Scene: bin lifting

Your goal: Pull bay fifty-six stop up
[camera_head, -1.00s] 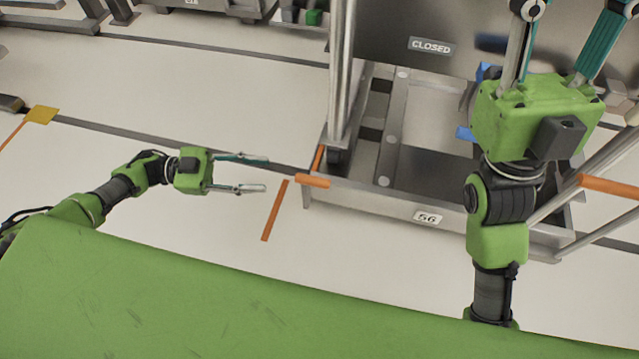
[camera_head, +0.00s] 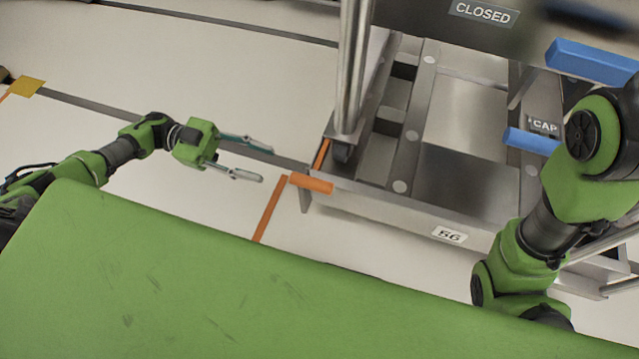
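The bay with the number plate 56 (camera_head: 449,234) is a grey metal frame at the right of centre. An orange bar (camera_head: 311,184) sticks out at its front left corner. I cannot tell which part is the stop. My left gripper (camera_head: 267,165) is open and empty, its two fingers pointing right, a little left of the orange bar and apart from it in the picture. My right arm (camera_head: 590,180) rises at the right edge; its gripper is out of view.
A dark panel marked CLOSED (camera_head: 483,12) is above the bay. A blue bar (camera_head: 531,140) sits by a CAP label, with a larger blue bar (camera_head: 592,62) above. A metal post (camera_head: 352,70) stands at the bay's left. Pale floor (camera_head: 180,75) at left is clear.

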